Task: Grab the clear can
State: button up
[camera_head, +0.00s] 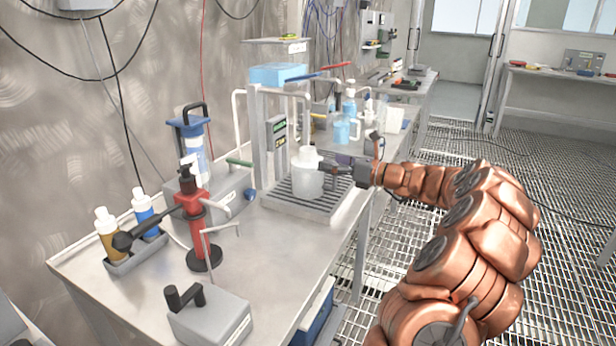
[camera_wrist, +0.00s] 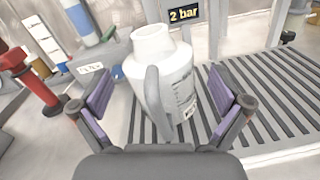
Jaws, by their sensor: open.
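A whitish, translucent can (camera_head: 308,178) with a narrower neck and a side handle stands upright on the slatted drip tray of a bench dispenser. It also shows in the wrist view (camera_wrist: 178,75), with its handle facing me and printed text on its right side. My gripper (camera_head: 326,165) reaches it from the right in the head view. Gaps show between the pads and the can. The can's far side is hidden.
The slatted tray (camera_head: 280,203) is under the can, with the dispenser frame (camera_head: 257,130) behind it. A red hand pump (camera_head: 195,225), two bottles in a holder (camera_head: 125,262) and a grey box (camera_head: 208,318) stand to the left. A blue-tinted jug (camera_head: 342,130) stands farther back.

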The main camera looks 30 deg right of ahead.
aim_at(318, 160)
jog(key=x, duration=0.4)
jog(key=shift+w+f, duration=0.1)
jog(key=shift+f, duration=0.05)
